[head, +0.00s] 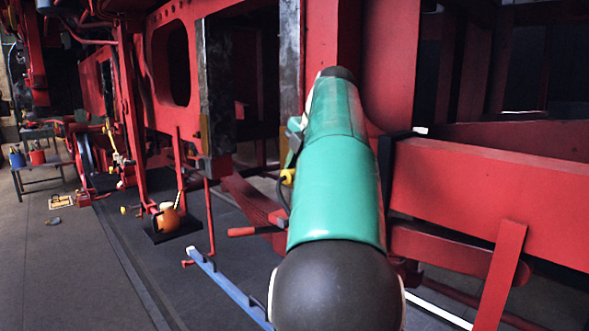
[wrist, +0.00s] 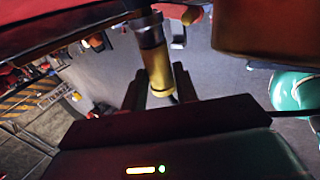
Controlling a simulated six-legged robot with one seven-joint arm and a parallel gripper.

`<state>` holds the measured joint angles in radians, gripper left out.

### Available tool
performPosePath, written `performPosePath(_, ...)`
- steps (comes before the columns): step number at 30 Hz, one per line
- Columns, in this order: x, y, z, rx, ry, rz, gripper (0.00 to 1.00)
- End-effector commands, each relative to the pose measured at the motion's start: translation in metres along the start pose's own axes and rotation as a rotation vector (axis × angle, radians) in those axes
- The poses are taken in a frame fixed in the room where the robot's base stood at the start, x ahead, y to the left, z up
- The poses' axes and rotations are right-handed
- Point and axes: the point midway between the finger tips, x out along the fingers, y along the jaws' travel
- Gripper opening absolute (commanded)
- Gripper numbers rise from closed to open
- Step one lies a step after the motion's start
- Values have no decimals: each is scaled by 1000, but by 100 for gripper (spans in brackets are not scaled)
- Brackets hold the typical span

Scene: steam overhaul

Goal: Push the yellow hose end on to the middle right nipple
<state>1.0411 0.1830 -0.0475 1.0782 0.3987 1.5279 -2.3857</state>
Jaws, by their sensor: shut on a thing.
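In the wrist view, my gripper (wrist: 160,84) is shut on the yellow hose end (wrist: 157,67), a short yellow cylinder standing up between the two dark fingers. Its upper end meets a pale grey metal collar or nipple (wrist: 148,28) under a dark red part. The two line up closely, but I cannot tell how far one is over the other. A brassy stub (wrist: 192,15) shows to the right of the grey part. In the head view my own green arm hides the gripper and the nipples.
Red locomotive framing (head: 490,190) fills the right side of the head view. A blue bar (head: 228,285) lies low in front. An orange round can (head: 167,218) stands on a dark plate to the left. Open grey floor (head: 60,270) lies at the left.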

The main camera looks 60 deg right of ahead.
Motion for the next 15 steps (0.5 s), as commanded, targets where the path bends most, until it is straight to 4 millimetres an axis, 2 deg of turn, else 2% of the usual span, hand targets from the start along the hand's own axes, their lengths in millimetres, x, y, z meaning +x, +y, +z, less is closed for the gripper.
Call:
performPosePath(2, 0, 0, 4, 1, -3, 1, 2)
performPosePath(3, 0, 0, 4, 1, -3, 1, 31)
performPosePath(6, 0, 0, 4, 1, -3, 1, 51)
performPosePath(7, 0, 0, 4, 1, -3, 0, 55)
performPosePath(15, 0, 0, 3, 1, -1, 0, 55)
